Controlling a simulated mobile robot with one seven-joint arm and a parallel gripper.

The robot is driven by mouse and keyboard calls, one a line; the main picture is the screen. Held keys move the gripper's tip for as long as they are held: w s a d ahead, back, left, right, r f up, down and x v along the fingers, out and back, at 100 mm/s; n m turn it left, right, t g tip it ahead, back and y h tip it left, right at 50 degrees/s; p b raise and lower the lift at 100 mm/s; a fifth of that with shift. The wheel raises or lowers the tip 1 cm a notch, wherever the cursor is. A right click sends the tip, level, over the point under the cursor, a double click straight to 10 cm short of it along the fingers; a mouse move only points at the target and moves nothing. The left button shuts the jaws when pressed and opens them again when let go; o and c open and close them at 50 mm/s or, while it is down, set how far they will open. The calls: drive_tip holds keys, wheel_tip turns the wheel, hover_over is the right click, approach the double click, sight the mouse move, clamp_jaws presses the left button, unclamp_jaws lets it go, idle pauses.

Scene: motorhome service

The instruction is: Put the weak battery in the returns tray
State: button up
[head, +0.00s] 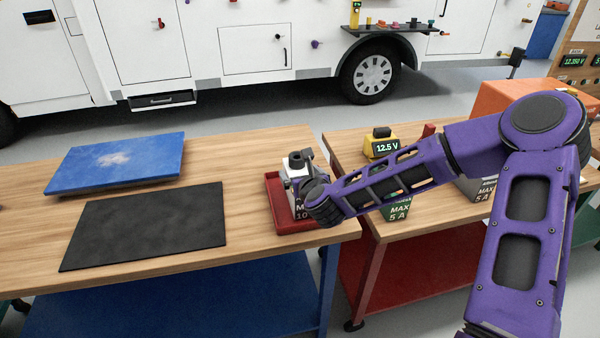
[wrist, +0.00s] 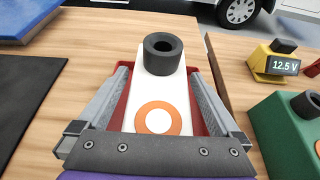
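A white box (wrist: 161,92) with a black round post on top and an orange ring on its face stands in the red tray (head: 276,207). In the head view the box (head: 296,178) shows part of a label reading "MAX 10"; my arm hides the rest. My gripper (wrist: 160,72) is around the box, one grey finger on each side. Strips of red show between the fingers and the box, so the fingers look apart from it. I cannot tell for sure which box is the weak battery.
A yellow meter (head: 382,147) reading 12.5 V and a green "MAX 5 A" box (head: 397,209) stand on the right bench, partly behind my arm. A grey "MAX 5 A" box (head: 478,189) is farther right. A black mat (head: 145,225) and blue pad (head: 116,161) lie left.

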drive_tip(key=shift+r, duration=0.1)
drive_tip(key=shift+s+r, duration=0.15)
drive_tip(key=p+v, duration=0.1)
drive_tip(key=v, duration=1)
drive_tip(key=shift+s, duration=0.3)
drive_tip(key=shift+d+r, duration=0.1)
